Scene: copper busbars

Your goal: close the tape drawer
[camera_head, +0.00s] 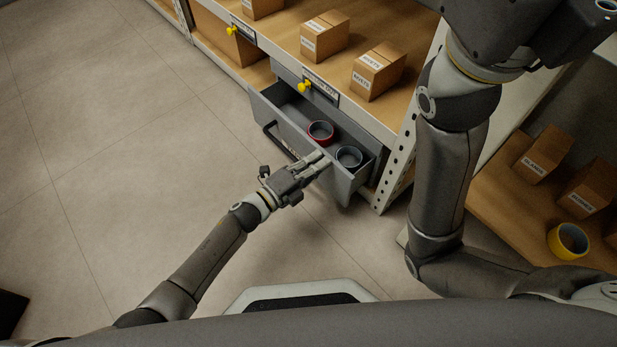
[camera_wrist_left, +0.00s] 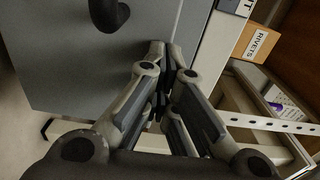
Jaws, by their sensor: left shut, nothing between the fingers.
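The grey tape drawer (camera_head: 342,187) stands pulled out from under the shelf in the head view. A red tape roll (camera_head: 320,132) and a grey-blue tape roll (camera_head: 348,157) lie inside it. Its dark handle (camera_head: 272,133) is on the front panel. My left gripper (camera_head: 324,163) is shut and empty, with its fingertips at the drawer front, right of the handle. In the left wrist view, the shut fingertips (camera_wrist_left: 166,52) overlap the grey front panel (camera_wrist_left: 85,60) near its edge; I cannot tell whether they touch. My right gripper is not visible; only its arm shows.
Cardboard boxes (camera_head: 377,71) stand on the wooden shelf (camera_head: 290,45) above the drawer. A perforated white post (camera_head: 398,165) rises just right of the drawer. A yellow tape roll (camera_head: 567,241) and more boxes sit on the right shelf.

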